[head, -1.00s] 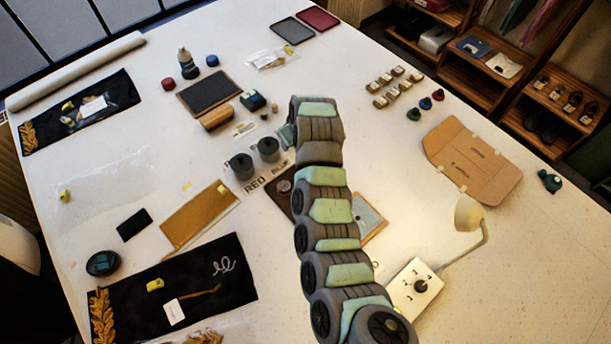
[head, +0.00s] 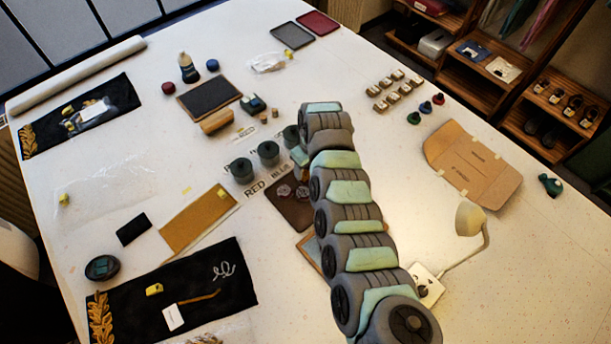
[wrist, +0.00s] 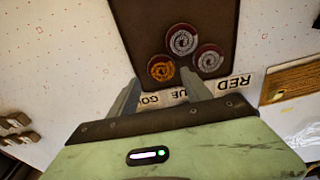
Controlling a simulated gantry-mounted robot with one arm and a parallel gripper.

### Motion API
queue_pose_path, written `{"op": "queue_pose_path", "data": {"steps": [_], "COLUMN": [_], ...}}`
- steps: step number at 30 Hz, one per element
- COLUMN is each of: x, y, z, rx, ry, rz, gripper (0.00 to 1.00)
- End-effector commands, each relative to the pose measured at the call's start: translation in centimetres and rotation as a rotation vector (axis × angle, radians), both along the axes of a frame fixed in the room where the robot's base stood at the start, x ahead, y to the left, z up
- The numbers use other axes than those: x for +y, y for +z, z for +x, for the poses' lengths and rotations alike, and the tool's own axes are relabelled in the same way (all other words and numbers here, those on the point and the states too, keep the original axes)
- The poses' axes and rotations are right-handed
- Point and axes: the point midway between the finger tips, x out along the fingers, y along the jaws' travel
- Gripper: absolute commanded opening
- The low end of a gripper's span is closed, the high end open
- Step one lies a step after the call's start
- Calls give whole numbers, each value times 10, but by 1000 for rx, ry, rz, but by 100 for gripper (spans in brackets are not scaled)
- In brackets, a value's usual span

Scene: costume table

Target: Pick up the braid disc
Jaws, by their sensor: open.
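Braid discs with spiral faces lie on a dark brown tray (wrist: 150,20). The wrist view shows three: a pale one (wrist: 183,40) at the top, a pale one (wrist: 208,60) at the right, and a gold one (wrist: 161,68) at the lower left. In the head view two discs (head: 284,191) (head: 302,193) show on the tray (head: 289,214); my arm hides part of it. My gripper (wrist: 160,77) is open and empty. In the wrist view its fingertips appear either side of the gold disc; the height gap is unclear.
Labels reading RED (wrist: 234,82), BLUE and GOLD line the tray edge. Several dark green cups (head: 268,153) stand behind it in the head view. A black cloth (head: 215,285) lies front left, and a lamp (head: 470,217) stands right.

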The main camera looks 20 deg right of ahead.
Motion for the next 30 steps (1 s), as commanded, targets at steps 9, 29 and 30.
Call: {"op": "queue_pose_path", "data": {"steps": [9, 29, 30], "x": [5, 5, 5], "y": [-37, -44, -44], "z": [3, 4, 4], "rx": [3, -1, -1], "ry": [1, -2, -2], "rz": [1, 1, 1], "gripper": [57, 34, 30]}}
